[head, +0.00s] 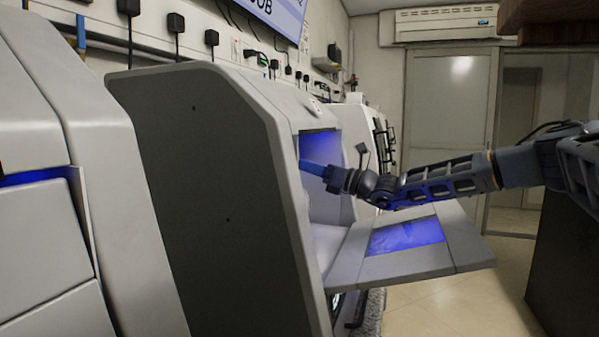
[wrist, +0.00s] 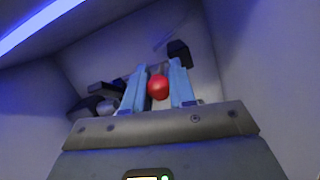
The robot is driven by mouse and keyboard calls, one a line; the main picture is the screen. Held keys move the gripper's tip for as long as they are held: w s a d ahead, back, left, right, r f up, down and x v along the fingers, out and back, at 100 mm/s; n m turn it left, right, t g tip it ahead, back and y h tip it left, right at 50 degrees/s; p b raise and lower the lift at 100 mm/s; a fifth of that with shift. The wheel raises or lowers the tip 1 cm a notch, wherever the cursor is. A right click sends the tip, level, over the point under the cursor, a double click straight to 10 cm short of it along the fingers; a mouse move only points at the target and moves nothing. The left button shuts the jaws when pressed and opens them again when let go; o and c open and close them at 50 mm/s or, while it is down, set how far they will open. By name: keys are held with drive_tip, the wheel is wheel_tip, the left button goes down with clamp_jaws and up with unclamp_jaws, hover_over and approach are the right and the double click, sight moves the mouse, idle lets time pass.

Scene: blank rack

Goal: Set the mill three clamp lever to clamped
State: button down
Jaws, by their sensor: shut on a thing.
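The mill (head: 300,100) is a grey machine with a dark side panel, and its front door (head: 395,268) is folded down open. My gripper (head: 312,168) reaches into its blue-lit chamber in the head view. In the wrist view my gripper (wrist: 159,78) has its two blue fingers on either side of a red ball knob (wrist: 158,88), shut on it. The knob looks like the clamp lever's end. The lever's arm is mostly hidden by the fingers, and I cannot tell its setting.
Pale chamber walls (wrist: 245,50) surround my gripper closely. A dark block (wrist: 179,53) sits just beyond the fingers, and dark fittings (wrist: 105,90) lie to their left. Another machine (head: 70,200) stands at the left. Floor is clear beyond the door.

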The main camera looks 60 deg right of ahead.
drive_tip(key=shift+f+t+b, duration=0.6)
drive_tip(key=shift+t+b, duration=0.1)
drive_tip(key=shift+b, duration=0.6)
drive_tip(key=shift+r, duration=0.1)
drive_tip(key=c, duration=1)
unclamp_jaws()
